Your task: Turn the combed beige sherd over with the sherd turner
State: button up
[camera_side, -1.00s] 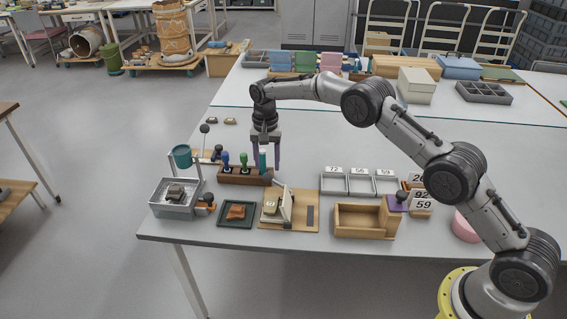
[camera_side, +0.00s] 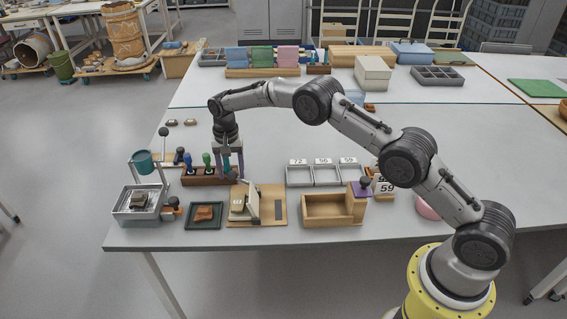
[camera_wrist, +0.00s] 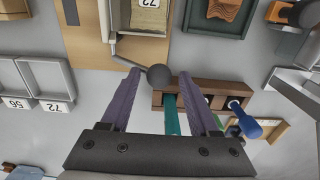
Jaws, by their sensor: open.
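The sherd turner (camera_side: 257,207) is a wooden board with a tilted pale plate near the front of the table. Its thin grey lever ends in a dark ball knob (camera_wrist: 158,76) in the wrist view. A beige piece (camera_side: 238,203) lies at the turner's left side, also partly in the wrist view (camera_wrist: 148,20); its combing is too small to tell. My gripper (camera_side: 231,174) is open and empty, pointing down behind the turner, by the right end of the stamp rack. In the wrist view the knob shows between its purple fingertips (camera_wrist: 160,78); contact cannot be told.
The wooden rack (camera_side: 203,177) of coloured handles stands beside my fingers; a teal handle (camera_wrist: 173,115) shows between them. A dark tray (camera_side: 206,215) with a brown sherd is left of the turner, a wooden box (camera_side: 330,210) right. Numbered grey trays (camera_side: 325,176) stand behind the box.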

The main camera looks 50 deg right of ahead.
jog(key=shift+s+f, duration=0.25)
jog(key=shift+f, duration=0.85)
jog(key=shift+s+d+r, duration=0.6)
jog(key=shift+d+r, duration=0.1)
jog(key=shift+r, duration=0.1)
jog(key=shift+s+d+r, duration=0.6)
jog(key=shift+d+r, duration=0.05)
jog(key=shift+r, duration=0.1)
jog(key=shift+s+d+r, duration=0.4)
jog(key=shift+s+d, duration=0.3)
jog(key=shift+d, duration=0.05)
jog(key=shift+s+d+f, duration=0.2)
jog(key=shift+s+d, duration=1.35)
jog(key=shift+s+d+f, duration=0.5)
jog(key=shift+s+d, duration=0.2)
jog(key=shift+s, duration=0.05)
jog(key=shift+s+d+f, duration=0.5)
jog(key=shift+f, duration=0.05)
jog(key=shift+s+d+f, duration=0.35)
jog(key=shift+s+f, duration=0.05)
jog(key=shift+f, duration=0.25)
jog(key=shift+s+d+f, duration=0.35)
jog(key=shift+s+f, duration=0.05)
jog(key=shift+f, duration=0.25)
jog(key=shift+r, duration=1.35)
jog(key=shift+w+a+r, duration=0.1)
jog(key=shift+w+r, duration=0.05)
jog(key=shift+r, duration=0.6)
jog(key=shift+w+a+r, duration=0.1)
jog(key=shift+r, duration=0.65)
